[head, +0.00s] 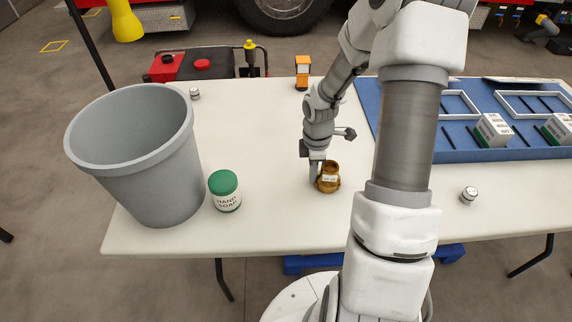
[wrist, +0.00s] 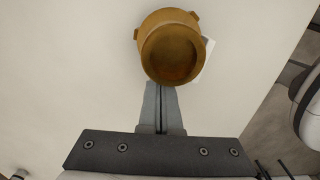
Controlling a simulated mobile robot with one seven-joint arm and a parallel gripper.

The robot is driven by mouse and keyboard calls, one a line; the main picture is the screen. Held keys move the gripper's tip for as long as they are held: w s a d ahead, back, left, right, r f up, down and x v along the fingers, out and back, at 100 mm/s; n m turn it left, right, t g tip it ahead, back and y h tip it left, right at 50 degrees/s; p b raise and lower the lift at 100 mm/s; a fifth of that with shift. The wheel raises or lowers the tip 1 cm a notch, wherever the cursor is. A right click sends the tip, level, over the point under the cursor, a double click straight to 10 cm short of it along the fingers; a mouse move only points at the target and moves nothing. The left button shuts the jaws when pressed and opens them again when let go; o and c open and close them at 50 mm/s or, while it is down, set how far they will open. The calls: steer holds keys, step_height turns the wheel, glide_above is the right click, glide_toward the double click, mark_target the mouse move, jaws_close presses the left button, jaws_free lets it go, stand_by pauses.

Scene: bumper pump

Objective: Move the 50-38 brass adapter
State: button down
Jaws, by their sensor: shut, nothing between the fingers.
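The brass adapter (head: 328,177) stands on the white table near its front middle, with a small white label on its side. In the wrist view the adapter (wrist: 171,50) shows its round open mouth just beyond the fingertips. My gripper (head: 314,176) is low over the table, just left of the adapter in the head view. Its two fingers (wrist: 161,88) are together with nothing between them. I cannot tell whether the fingertips touch the adapter.
A grey bin (head: 140,160) and a green-lidded hand soap jar (head: 225,191) stand to the left on the table (head: 262,225). A blue tray (head: 465,155) with white frames and boxes lies to the right. A small silver piece (head: 468,195) sits at the front right. An orange item (head: 302,72) stands at the back edge.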

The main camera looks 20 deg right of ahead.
steer(key=d, duration=0.2)
steer(key=s+d+p, duration=0.1)
steer(key=d, duration=0.1)
steer(key=s+d+p, duration=0.1)
steer(key=d, duration=0.2)
steer(key=shift+s, duration=0.1)
